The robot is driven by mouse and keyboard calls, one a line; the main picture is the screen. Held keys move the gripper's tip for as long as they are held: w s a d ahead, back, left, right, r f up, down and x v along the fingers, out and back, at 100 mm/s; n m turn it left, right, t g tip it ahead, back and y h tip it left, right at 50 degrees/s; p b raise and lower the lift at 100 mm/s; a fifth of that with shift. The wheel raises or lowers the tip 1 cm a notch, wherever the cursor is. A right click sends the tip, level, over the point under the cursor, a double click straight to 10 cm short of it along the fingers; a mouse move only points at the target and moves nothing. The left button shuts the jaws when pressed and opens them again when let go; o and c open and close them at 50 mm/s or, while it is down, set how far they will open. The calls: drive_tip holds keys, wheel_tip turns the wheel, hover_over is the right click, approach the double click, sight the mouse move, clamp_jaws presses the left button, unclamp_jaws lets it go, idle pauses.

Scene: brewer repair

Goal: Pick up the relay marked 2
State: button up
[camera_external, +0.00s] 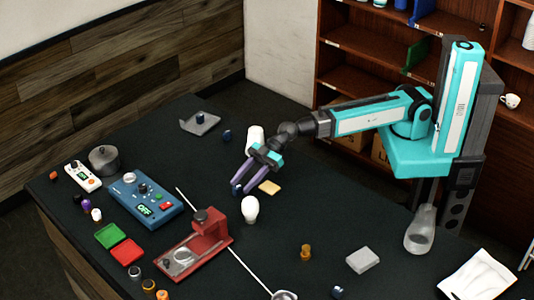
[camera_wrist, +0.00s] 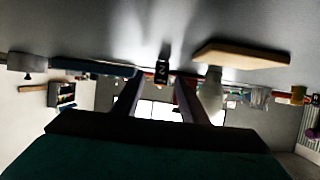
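The relay marked 2 (camera_wrist: 162,72) is a small dark block with a white 2 on its face. In the wrist view it stands ahead of my gripper (camera_wrist: 158,80), in line with the gap between the two fingers. I cannot pick this relay out in the external view, where my gripper (camera_external: 241,188) may hide it. My gripper is open and empty, low over the table, with its fingers pointing toward the front left. No contact with the relay shows.
A tan sponge-like block (camera_external: 269,187) and a white bulb (camera_external: 250,209) are close to my gripper. A red machine (camera_external: 197,240) stands in front, with a blue device (camera_external: 146,196) to the left. A white cylinder (camera_external: 255,139) is behind.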

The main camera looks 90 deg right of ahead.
sight(239, 190)
drive_tip(key=shift+p+x, duration=0.3)
drive_tip(key=shift+x, duration=1.05)
drive_tip(key=shift+s+a, duration=0.1)
clamp_jaws()
